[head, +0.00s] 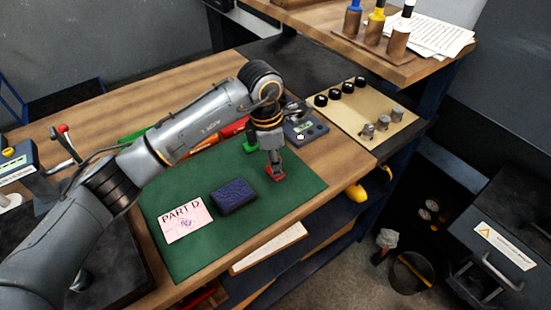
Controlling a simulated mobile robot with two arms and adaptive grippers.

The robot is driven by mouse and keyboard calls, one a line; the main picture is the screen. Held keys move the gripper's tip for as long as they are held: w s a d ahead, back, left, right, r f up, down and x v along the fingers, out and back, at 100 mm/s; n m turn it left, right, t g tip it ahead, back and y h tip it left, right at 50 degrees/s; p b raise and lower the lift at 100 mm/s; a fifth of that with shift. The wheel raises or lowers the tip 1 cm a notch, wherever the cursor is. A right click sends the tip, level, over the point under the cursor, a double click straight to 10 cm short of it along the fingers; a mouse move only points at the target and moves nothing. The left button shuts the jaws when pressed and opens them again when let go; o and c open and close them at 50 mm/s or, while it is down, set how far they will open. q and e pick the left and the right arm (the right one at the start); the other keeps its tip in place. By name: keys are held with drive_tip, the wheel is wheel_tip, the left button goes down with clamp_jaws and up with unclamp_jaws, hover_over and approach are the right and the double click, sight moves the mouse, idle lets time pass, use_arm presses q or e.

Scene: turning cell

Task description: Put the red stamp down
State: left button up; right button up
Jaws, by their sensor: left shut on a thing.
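The red stamp (276,174) is at the far right part of the green mat (285,203). My left gripper (273,160) reaches down from above and is shut on it. The stamp's base is upright at or just above the mat; I cannot tell if it touches. Its upper part is hidden by the fingers. A dark blue ink pad (234,196) lies on the mat to the left of the stamp. A pink card (186,220) marked PART D, with a small bluish print on it, lies left of the pad. My right gripper is out of view.
A green object (250,147) stands close behind my left gripper. A grey device with buttons (304,130) sits behind the mat. A tan board (345,118) holds black knobs and metal parts at the back right. The mat's front right area is clear.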

use_arm(q)
drive_tip(key=shift+f, duration=0.35)
drive_tip(key=shift+f, duration=0.15)
drive_tip(key=o, duration=1)
drive_tip(key=shift+c, duration=0.2)
